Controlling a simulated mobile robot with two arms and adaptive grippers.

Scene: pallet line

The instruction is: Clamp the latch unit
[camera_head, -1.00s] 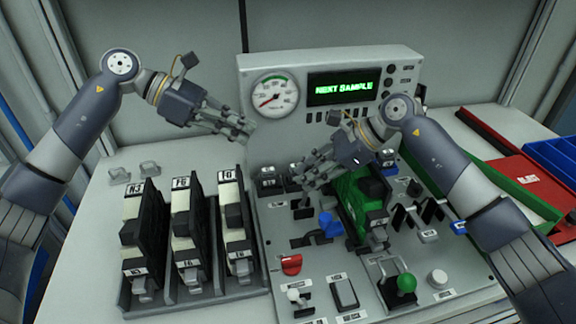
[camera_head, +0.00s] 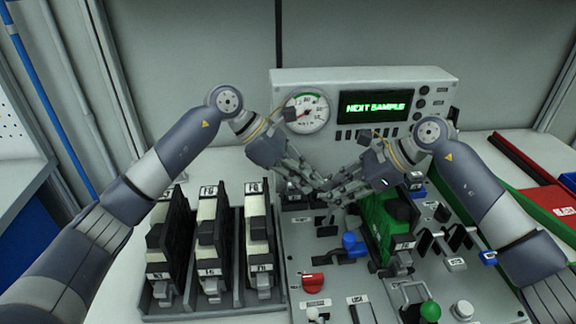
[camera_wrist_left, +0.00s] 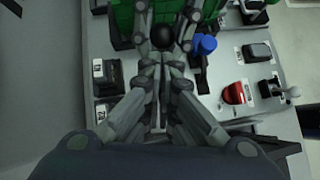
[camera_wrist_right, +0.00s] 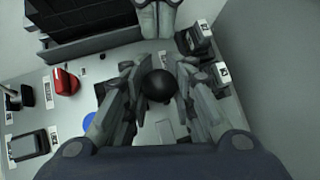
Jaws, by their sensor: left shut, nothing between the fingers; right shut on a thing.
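The green and black latch unit (camera_head: 378,220) sits in the fixture on the grey panel, partly hidden by my right arm. Its green part also shows at the top of the left wrist view (camera_wrist_left: 123,18). My right gripper (camera_head: 336,194) is shut on a black ball knob (camera_wrist_right: 158,85), left of the unit in the head view. The knob also shows in the left wrist view (camera_wrist_left: 162,38) but is hidden in the head view. My left gripper (camera_head: 318,186) is shut and empty, with its fingertips close beside the right gripper's fingers and the knob.
A rack (camera_head: 190,312) of several black and cream units stands left. The panel has a blue handle (camera_head: 353,243), a red knob (camera_head: 313,282) and a green-knobbed lever (camera_head: 430,311). Red bin (camera_head: 548,208) is right.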

